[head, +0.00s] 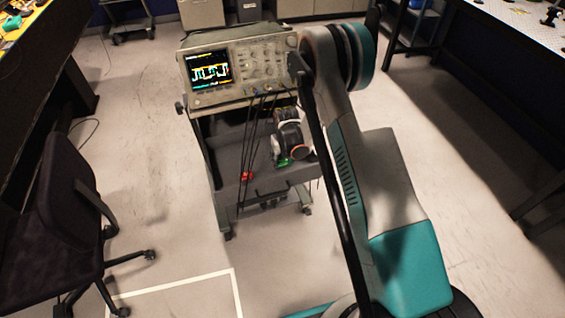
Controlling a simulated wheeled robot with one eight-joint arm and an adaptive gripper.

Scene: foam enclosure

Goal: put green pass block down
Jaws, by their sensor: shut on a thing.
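The green pass block (284,162) is a small green piece at the lower end of my gripper (289,156). My gripper is shut on it, over the dark grey shelf of the cart (228,170). The gripper hides much of the block. I cannot tell whether the block touches the shelf. A small red block (246,176) sits on the same shelf to the left, apart from the green one.
An oscilloscope (240,66) stands on the cart's top, with black cables (252,130) hanging in front of the shelf. A black chair (65,220) stands left. Dark workbenches line both sides. Floor between chair and cart is clear.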

